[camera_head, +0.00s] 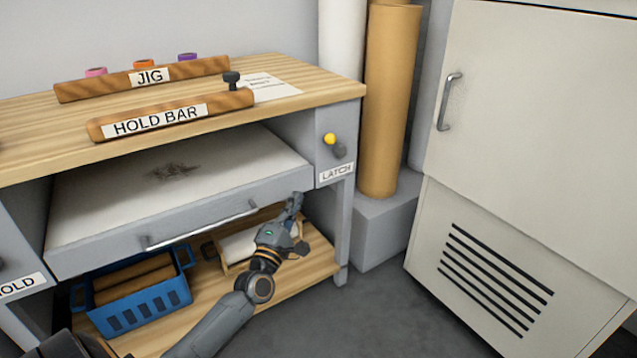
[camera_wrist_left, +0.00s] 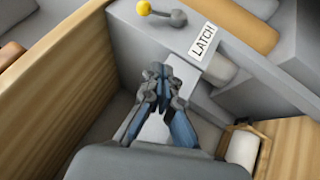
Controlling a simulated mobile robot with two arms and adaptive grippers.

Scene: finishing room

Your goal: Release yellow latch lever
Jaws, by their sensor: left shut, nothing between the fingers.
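The latch lever has a yellow knob (camera_head: 330,139) on a dark pivot, on the grey right front panel of the bench above the LATCH label (camera_head: 336,172). In the left wrist view the yellow knob (camera_wrist_left: 143,7) is at the top, with its dark arm running right to the pivot. My left gripper (camera_head: 295,203) is shut and empty, below and left of the lever, near the right end of the drawer front. In the left wrist view its fingertips (camera_wrist_left: 158,72) are together below the LATCH label, apart from the lever. My right gripper is not in view.
The drawer (camera_head: 180,222) with a long handle stands out under the bench top. JIG and HOLD BAR wooden bars (camera_head: 220,105) lie on top. A blue basket (camera_head: 135,318) and a white roll sit on the lower shelf. A tall cardboard tube (camera_head: 387,100) and a cabinet (camera_head: 535,150) stand right.

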